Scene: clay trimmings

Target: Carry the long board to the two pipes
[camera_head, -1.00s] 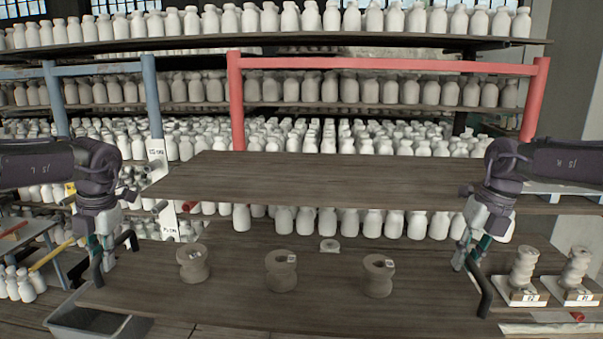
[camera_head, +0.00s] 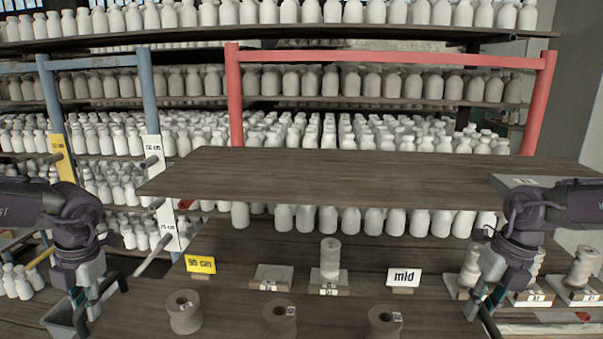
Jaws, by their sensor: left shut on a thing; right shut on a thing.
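The long dark board (camera_head: 335,322) lies across the bottom of the view, carrying three brown spool-shaped clay pieces: left (camera_head: 185,312), middle (camera_head: 280,318) and right (camera_head: 385,321). All three are upright; the picture's bottom edge cuts off some of them and the board's near part. My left gripper (camera_head: 92,308) is shut at the board's left end. My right gripper (camera_head: 487,309) is shut at its right end. I cannot tell whether these are the task's pipes.
A wide dark shelf (camera_head: 370,176) spans above. A red frame (camera_head: 235,100) and bottle-filled racks stand behind.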

